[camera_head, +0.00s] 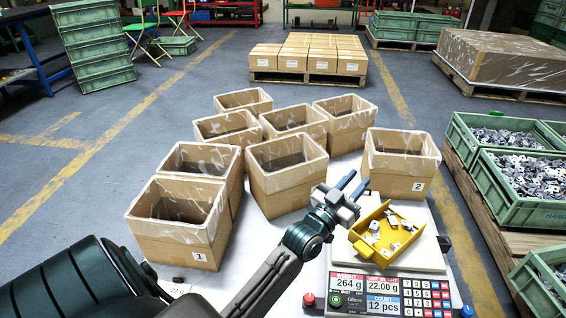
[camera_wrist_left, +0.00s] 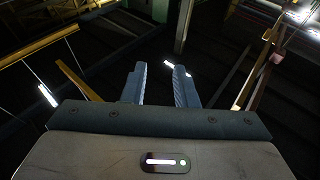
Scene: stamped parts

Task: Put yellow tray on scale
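The yellow tray (camera_head: 364,248) sits on the light top plate of the scale (camera_head: 431,258), turned at an angle, with several small metal parts in it. The scale's display reads 264 g, 22.00 g and 12 pcs. My left gripper (camera_head: 357,185) is beside the tray's far left corner, with its fingers spread and pointing up and right, away from the tray. In the left wrist view the fingers (camera_wrist_left: 160,82) are apart with nothing between them. My right gripper is in neither view.
Box 1 (camera_head: 168,250) and box 2 (camera_head: 385,182), both plastic-lined, stand on the white table with several more boxes behind. Green crates of metal parts (camera_head: 510,208) stand at the right. Some white table surface shows left of the scale.

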